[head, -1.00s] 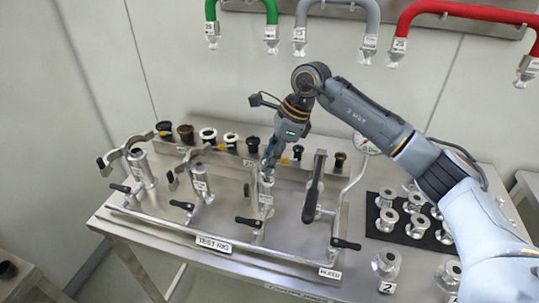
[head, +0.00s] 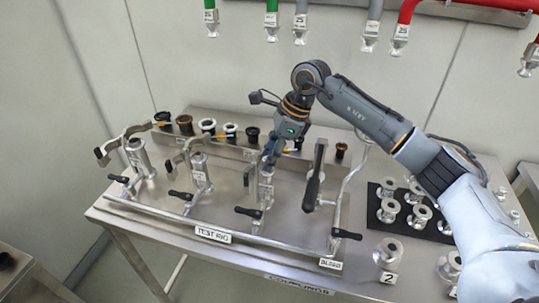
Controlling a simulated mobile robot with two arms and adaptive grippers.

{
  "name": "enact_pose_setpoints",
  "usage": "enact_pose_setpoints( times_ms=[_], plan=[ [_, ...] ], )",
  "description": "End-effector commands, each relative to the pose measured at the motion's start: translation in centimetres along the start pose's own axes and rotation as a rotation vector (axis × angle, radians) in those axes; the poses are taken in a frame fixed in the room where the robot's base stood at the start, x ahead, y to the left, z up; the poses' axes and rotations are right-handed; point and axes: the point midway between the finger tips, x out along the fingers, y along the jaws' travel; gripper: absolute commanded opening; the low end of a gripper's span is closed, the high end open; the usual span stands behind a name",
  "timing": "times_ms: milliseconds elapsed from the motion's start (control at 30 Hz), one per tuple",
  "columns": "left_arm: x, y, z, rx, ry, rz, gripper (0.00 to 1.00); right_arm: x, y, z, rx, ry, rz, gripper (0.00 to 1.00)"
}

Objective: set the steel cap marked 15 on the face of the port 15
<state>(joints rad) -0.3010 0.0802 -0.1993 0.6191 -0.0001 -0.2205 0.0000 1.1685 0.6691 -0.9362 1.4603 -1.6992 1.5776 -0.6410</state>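My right gripper (head: 268,168) points down at the top of the third port from the left (head: 266,188) on the test rig. Its fingers are small and dark here, and I cannot see whether they hold a cap. A number plate is on that port, but it is too small to read. The steel cap marked 15 cannot be made out; it may be hidden at the fingertips. Two other upright steel ports, the left one (head: 138,157) and the second one (head: 200,172), stand to the left. My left gripper is out of view.
The rig has black-handled levers (head: 248,212) along its front and a tall dark handle (head: 315,175) just right of my gripper. Several dark and white fittings (head: 208,127) stand behind. A black mat (head: 408,228) with steel flanged pieces lies right, beside a piece marked 2 (head: 386,262).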

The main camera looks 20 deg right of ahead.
Motion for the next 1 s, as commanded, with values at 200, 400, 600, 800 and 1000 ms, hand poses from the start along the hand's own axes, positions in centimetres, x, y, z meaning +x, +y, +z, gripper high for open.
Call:
enact_pose_setpoints(
  times_ms=[200,400,600,800,1000],
  plan=[
    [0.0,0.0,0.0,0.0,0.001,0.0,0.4,0.0,0.0,0.0,0.0,0.0,0.0,0.5],
    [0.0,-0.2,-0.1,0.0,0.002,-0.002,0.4,-0.3,0.0,0.0,0.0,0.0,-0.001,0.5],
    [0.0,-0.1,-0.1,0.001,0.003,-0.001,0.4,-3.2,-0.1,0.0,0.0,-0.001,-0.005,0.5],
    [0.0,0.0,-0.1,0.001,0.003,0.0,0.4,-7.6,-0.1,0.0,0.001,-0.001,-0.004,0.5],
    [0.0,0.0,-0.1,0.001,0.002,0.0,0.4,-10.8,-0.1,0.0,0.001,-0.001,-0.002,0.5]
  ],
)
